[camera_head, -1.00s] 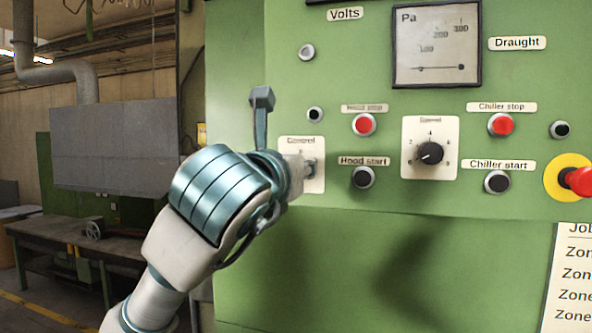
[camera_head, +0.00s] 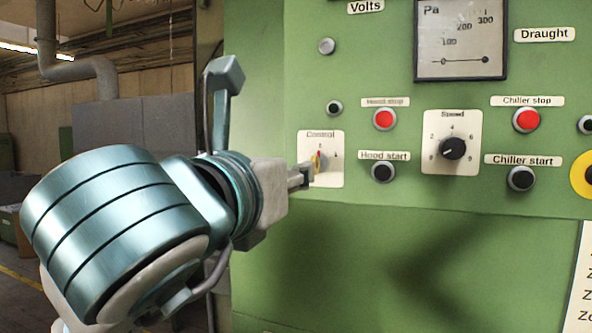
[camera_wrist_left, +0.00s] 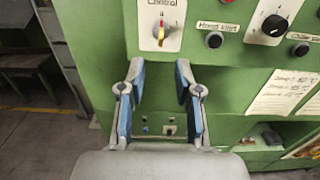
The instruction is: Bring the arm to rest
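The green control panel (camera_head: 380,225) fills the right of the head view. Its Control switch (camera_head: 319,162) has a small red and yellow handle on a cream plate, and it also shows at the top of the left wrist view (camera_wrist_left: 160,32). My left gripper (camera_head: 305,176) is just in front of this switch and partly covers it in the head view. In the left wrist view, its blue-padded fingers (camera_wrist_left: 160,70) are spread with nothing between them, and the switch stands clear beyond the fingertips. My right gripper is in neither view.
Hood start (camera_head: 383,171) and Hood stop (camera_head: 385,118) buttons sit right of the switch, with the Speed knob (camera_head: 453,149) beyond. A red emergency button's yellow base (camera_head: 583,175) is at the right edge. Open floor lies at left.

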